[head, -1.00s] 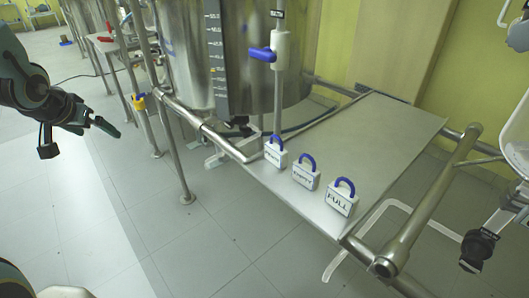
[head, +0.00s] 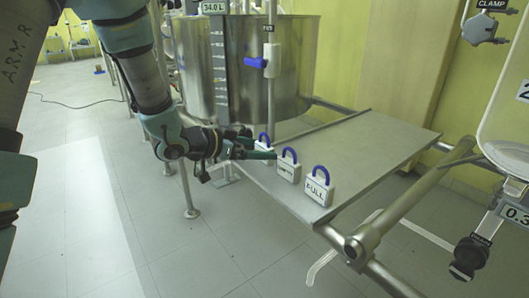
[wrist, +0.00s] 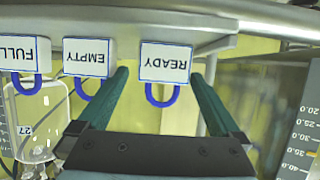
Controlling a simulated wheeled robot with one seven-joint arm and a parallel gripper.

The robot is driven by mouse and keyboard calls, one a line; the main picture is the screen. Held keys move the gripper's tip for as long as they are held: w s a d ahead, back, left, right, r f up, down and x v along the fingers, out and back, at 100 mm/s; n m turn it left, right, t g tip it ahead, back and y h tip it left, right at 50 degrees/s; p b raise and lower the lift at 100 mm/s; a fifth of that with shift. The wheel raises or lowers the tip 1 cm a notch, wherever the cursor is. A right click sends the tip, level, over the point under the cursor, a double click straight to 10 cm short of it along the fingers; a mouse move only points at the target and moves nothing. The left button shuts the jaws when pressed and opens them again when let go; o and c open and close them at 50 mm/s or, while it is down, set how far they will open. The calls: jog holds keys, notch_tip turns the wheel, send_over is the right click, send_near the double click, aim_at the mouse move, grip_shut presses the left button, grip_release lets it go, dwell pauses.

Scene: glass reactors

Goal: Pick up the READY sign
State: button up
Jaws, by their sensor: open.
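The READY sign (wrist: 166,62) is a white block with a blue loop handle. It appears upside down in the wrist view, between the two green fingers of my gripper (wrist: 160,75). My gripper is open, with one finger to each side of the sign; I see no clear contact. In the head view my gripper (head: 262,149) reaches in from the left at the READY sign (head: 263,143), partly hiding it. The sign stands on the left part of the metal shelf (head: 375,145).
The EMPTY sign (head: 288,172) and FULL sign (head: 318,191) stand in a row beside it on the shelf edge. In the wrist view the EMPTY sign (wrist: 86,57) is close to one finger. A steel vessel (head: 285,60) and a pipe with a blue-handled valve (head: 257,62) stand behind.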

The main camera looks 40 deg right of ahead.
aim_at(270, 147)
jog(key=x, duration=0.5)
jog(key=shift+w+r, duration=0.1)
jog(key=shift+w, duration=0.1)
jog(key=shift+c, duration=0.2)
jog(key=c, duration=1.1)
jog(key=shift+c, duration=0.2)
